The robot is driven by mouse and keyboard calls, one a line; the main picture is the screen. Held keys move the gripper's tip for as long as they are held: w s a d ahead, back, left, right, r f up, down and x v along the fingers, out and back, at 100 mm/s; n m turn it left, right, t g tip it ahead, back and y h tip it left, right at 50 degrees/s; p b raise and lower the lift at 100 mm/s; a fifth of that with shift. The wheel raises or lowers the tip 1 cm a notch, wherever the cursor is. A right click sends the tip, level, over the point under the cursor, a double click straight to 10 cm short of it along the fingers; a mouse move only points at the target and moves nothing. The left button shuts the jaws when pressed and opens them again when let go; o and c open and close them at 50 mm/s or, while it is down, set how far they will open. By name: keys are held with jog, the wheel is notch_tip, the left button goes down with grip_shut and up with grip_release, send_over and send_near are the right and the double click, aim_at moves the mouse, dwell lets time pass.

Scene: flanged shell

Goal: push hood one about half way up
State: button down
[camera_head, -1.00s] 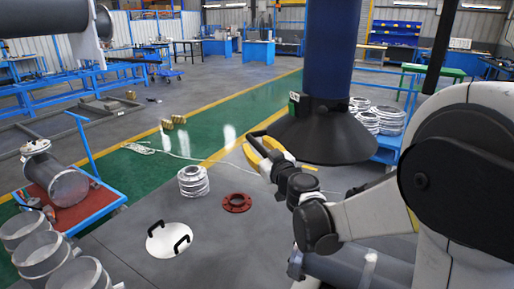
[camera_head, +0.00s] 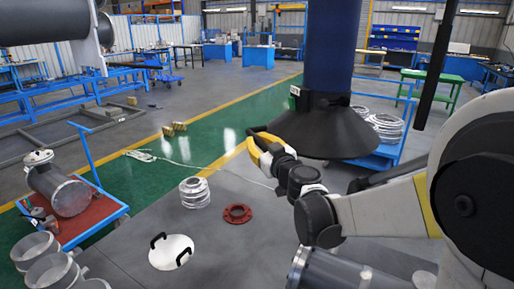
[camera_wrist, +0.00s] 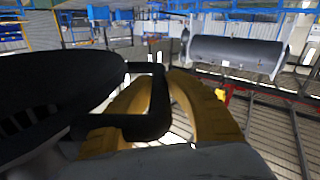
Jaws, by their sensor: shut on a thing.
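The hood (camera_head: 325,135) is a wide black cone under a thick blue duct (camera_head: 330,45), hanging above the floor right of centre in the head view. My gripper (camera_head: 257,141), with yellow fingers, is at its left edge. In the wrist view the hood (camera_wrist: 60,85) fills the left side as a dark curved mass. A black bar handle (camera_wrist: 157,100) sticks out from its rim. The yellow fingers of my gripper (camera_wrist: 168,82) are shut on this handle. The exact finger contact is partly hidden by the handle.
Below on the grey floor are ringed metal parts (camera_head: 194,193), a red flange (camera_head: 237,214) and a white lid (camera_head: 171,252) with black handles. A red-topped blue cart (camera_head: 96,224) stands at left. A blue cart (camera_head: 378,157) with metal rings stands behind the hood.

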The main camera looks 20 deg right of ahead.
notch_tip(320, 180, up, 22)
jog(key=p, duration=1.3)
jog(key=shift+f, duration=0.1)
jog(key=c, duration=1.3)
grip_release()
jog(key=s+d, duration=0.2)
jog(key=s, duration=1)
